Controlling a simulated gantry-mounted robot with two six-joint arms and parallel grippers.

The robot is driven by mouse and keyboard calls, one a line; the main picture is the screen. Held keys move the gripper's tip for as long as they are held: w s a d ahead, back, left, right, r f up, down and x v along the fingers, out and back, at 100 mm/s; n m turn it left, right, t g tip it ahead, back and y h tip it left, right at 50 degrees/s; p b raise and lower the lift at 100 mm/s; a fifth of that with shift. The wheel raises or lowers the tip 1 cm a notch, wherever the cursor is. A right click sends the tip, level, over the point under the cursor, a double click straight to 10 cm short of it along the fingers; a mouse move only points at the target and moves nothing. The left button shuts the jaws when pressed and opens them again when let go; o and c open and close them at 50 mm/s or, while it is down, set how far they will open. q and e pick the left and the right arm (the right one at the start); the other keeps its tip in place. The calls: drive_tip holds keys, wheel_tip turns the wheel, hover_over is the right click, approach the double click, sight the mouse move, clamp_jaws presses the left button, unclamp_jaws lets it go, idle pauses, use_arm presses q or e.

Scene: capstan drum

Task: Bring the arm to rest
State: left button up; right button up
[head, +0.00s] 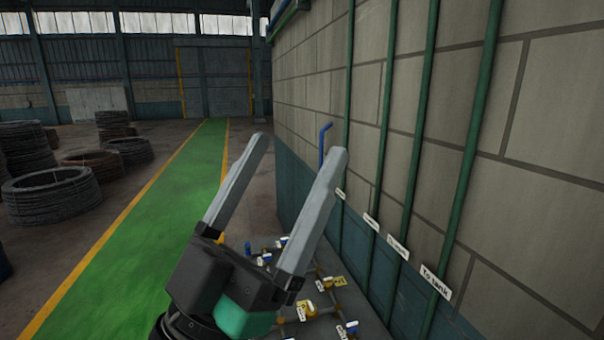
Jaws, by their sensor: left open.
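My left gripper (300,155) is large in the middle of the head view. Its two grey fingers stand wide apart and point up and away, with nothing between them. Its dark body hides part of the panel behind and below it. My right gripper is not in view. No capstan drum can be made out in this view.
A grey panel (372,318) with pipes and several small tagged valves (307,309) lies beside and beyond the gripper. Labelled green pipes (415,130) run up the block wall (325,60) at right. A green walkway (150,240) is clear; coils (55,197) stand at left.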

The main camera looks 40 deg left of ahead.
use_arm(q)
wheel_tip(320, 180, up, 23)
drive_tip(key=d+m+h+p, duration=0.1)
drive_tip(key=d+h+p, duration=0.1)
drive_tip(key=p, duration=2.1)
drive_tip(key=shift+s+d+r+h, duration=0.15)
drive_tip(key=shift+r+h, duration=0.05)
drive_tip(key=shift+h, duration=0.5)
